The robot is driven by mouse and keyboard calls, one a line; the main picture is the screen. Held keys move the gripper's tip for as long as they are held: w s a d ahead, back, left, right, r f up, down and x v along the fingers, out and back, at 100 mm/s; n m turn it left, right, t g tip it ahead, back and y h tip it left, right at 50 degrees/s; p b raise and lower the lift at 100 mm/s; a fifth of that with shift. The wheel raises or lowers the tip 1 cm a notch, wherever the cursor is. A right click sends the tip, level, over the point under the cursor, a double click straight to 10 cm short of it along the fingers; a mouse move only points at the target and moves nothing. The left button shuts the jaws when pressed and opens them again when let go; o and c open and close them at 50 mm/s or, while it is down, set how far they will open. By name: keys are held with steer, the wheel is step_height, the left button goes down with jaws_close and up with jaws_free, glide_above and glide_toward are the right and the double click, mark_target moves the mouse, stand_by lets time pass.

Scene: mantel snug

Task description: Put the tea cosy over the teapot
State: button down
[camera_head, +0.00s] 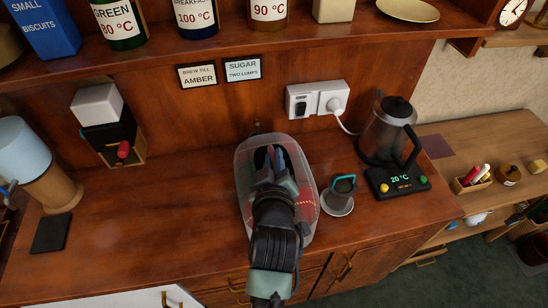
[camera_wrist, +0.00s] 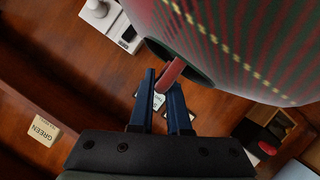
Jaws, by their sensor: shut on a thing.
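The tea cosy (camera_head: 306,186) is a tartan dome in red and grey-green, in the middle of the counter in the head view. It fills the upper right of the wrist view (camera_wrist: 235,45), with a dark oval patch and a red loop (camera_wrist: 172,72) at its top. My gripper (camera_head: 267,155) is over the cosy, and its blue fingers (camera_wrist: 162,90) are shut on the red loop. My arm covers much of the cosy. I cannot make out the teapot; a small dark tip shows just behind the cosy, and I cannot tell what it belongs to.
A cup (camera_head: 343,184) on a saucer (camera_head: 336,205) stands close right of the cosy. A kettle (camera_head: 386,135) on its base is farther right. A shelf (camera_head: 215,60) with canisters overhangs the back.

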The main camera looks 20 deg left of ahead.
steer(key=c, duration=0.8)
jaws_free()
steer(key=b+v, duration=0.2)
steer(key=v, duration=1.1)
steer(key=w+d+r+m+t+h, duration=0.1)
steer(key=w+d+r+m+t, duration=0.1)
steer(key=r, duration=0.6)
steer(key=w+d+r+m+t, duration=0.1)
steer(key=w+d+r+t, duration=0.15)
steer(key=r, duration=0.55)
steer(key=w+d+r+m+t+h, duration=0.1)
steer(key=w+r+m+t, duration=0.15)
steer(key=r, duration=0.55)
steer(key=s+d+r+m+t+h, duration=0.1)
steer(key=s+d+r+m+t, duration=0.1)
steer(key=r, duration=0.5)
steer(key=s+d+r+m+t+h, duration=0.1)
steer(key=s+r+t, duration=0.1)
steer(key=r, duration=0.5)
steer(key=s+d+r+m+t+h, duration=0.1)
steer(key=s+d+r+m+t, duration=0.1)
steer(key=r, duration=0.5)
steer(key=shift+s+d+m+t, duration=0.35)
steer(key=shift+s+t, duration=0.25)
steer(key=shift+s, duration=0.15)
